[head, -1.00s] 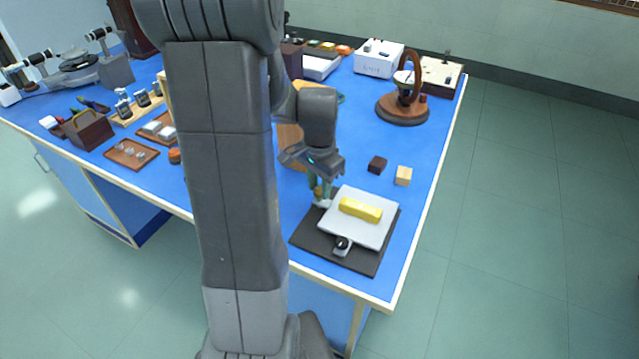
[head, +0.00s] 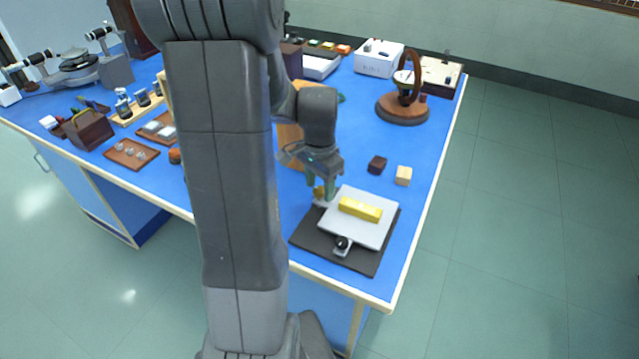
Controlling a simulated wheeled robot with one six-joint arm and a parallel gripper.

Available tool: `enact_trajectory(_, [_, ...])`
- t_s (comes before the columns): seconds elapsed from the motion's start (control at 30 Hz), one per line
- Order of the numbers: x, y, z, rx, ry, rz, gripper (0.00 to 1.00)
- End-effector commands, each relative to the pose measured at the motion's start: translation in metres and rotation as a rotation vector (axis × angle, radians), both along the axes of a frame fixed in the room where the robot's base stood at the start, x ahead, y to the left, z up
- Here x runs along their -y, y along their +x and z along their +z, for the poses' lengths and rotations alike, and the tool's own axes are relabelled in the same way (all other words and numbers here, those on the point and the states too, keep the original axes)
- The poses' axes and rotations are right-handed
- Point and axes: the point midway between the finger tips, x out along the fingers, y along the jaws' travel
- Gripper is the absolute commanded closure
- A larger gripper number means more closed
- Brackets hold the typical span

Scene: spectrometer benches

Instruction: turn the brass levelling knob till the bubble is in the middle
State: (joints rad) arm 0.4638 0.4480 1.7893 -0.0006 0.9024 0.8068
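A pale square plate (head: 375,231) sits on a dark base board (head: 312,238) at the near right of the blue bench. A yellow bar (head: 360,209), which looks like the level, lies on the plate; its bubble is too small to make out. The small brass knob (head: 319,193) is at the plate's left back corner. My gripper (head: 321,191) points down over the knob. Its two green fingers are spread apart, one to each side of the knob, and look open. Whether either finger touches the knob cannot be told.
A black round-topped part (head: 343,243) is at the plate's front edge. A dark cube (head: 377,165) and a pale wooden block (head: 403,176) stand behind the plate. A wheel on a round wooden base (head: 402,112) stands farther back.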

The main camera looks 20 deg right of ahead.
Motion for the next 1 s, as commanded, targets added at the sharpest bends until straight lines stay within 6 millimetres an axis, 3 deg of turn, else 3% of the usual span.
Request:
enact_trajectory(0.27, [0.000, 0.000, 0.011, 0.001, 0.000, 0.000, 0.50])
enact_trajectory(0.7, [0.000, 0.000, 0.106, 0.004, -0.002, 0.000, 0.50])
enact_trajectory(1.0, [0.000, 0.000, 0.137, 0.000, 0.000, 0.000, 0.50])
